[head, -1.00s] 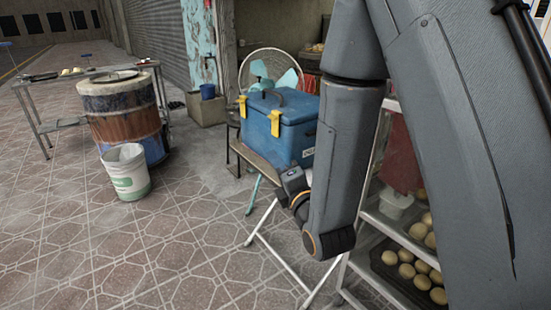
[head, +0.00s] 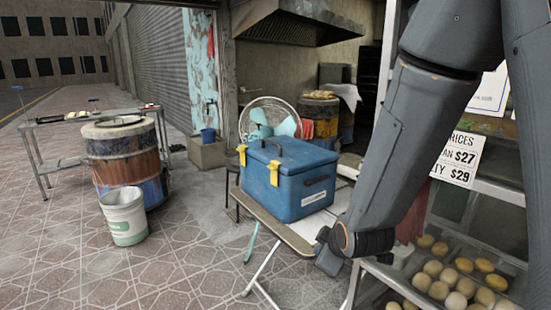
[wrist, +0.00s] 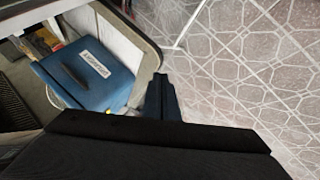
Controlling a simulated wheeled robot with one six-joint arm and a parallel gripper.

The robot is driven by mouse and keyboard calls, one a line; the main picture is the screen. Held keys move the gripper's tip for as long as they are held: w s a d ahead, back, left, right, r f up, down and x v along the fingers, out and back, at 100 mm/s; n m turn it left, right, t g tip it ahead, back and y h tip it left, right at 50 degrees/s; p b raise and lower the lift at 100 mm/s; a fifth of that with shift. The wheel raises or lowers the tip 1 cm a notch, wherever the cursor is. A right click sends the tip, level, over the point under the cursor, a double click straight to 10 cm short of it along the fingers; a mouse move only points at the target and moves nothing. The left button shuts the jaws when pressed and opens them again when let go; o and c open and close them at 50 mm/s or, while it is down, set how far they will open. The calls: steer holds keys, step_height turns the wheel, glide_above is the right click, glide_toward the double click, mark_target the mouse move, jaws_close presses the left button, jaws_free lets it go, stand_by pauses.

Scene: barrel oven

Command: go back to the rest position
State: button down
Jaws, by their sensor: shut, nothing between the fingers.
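My gripper (wrist: 161,98) shows in the wrist view with its dark fingers together and nothing between them. It is over the tiled floor, beside the blue cooler box (wrist: 85,75) in that picture, and I see no contact. In the head view my arm hangs down at the right, its lower end just right of the same blue cooler box (head: 290,185).
The cooler stands on a folding table (head: 270,222). A glass display case with buns (head: 440,280) stands close at the right. A barrel oven (head: 125,165) and a white bucket (head: 124,216) stand left. The tiled floor between is clear.

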steer(key=s+d+r+m+g, duration=0.1)
steer(key=s+d+m+g, duration=0.1)
steer(key=s+m, duration=0.2)
steer(key=s+d+r+m+g+h+p, duration=0.1)
steer(key=s+d+m+g, duration=0.2)
steer(key=s, duration=0.5)
steer(key=s+d+r+m+g, duration=0.1)
steer(key=s+d+m+g, duration=0.1)
steer(key=s+m, duration=0.3)
steer(key=shift+s+d+g, duration=0.2)
steer(key=shift+s+g, duration=0.5)
steer(key=shift+s, duration=0.25)
steer(key=shift+d, duration=0.1)
